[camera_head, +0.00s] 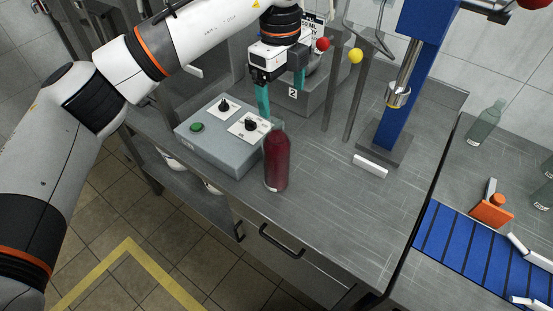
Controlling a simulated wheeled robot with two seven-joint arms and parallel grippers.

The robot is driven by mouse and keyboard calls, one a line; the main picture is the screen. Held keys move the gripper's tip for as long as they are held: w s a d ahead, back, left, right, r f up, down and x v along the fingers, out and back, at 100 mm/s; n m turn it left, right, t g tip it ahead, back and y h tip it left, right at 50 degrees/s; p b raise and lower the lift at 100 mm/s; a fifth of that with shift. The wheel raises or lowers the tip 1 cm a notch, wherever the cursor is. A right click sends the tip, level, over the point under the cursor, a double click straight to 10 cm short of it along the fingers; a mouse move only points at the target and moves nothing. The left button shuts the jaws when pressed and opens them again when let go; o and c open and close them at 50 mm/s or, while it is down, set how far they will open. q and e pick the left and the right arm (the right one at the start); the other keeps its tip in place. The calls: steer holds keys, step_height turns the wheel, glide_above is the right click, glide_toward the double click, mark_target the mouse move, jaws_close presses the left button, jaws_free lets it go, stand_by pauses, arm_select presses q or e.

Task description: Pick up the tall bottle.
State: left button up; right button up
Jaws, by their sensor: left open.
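A tall dark red bottle (277,162) stands upright near the front edge of the metal worktop (340,215), just right of a grey control box. My left gripper (281,100), with teal fingers, points down above and behind the bottle. Its jaws are apart and nothing shows between them. The left fingertip looks close to the bottle's top in the picture; I cannot tell the exact gap. My right gripper does not show.
The control box (215,135) has a green button and two knobs. A blue column (410,80) and thin posts with red and yellow balls stand behind. A white block (370,166) lies ahead of the column. A clear bottle (485,122) and blue conveyor (470,250) are at right.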

mark_target(278, 117)
arm_select(q)
steer(key=shift+w+a+f, duration=0.1)
steer(key=shift+a, duration=0.3)
step_height(278, 117, down, 6)
steer(key=shift+p, duration=1.15)
step_height(278, 117, down, 5)
steer(key=p, duration=0.2)
steer(key=shift+a+p, duration=0.15)
steer(key=shift+p, duration=0.15)
steer(key=shift+f, duration=0.2)
jaws_close()
steer(key=shift+r, duration=0.15)
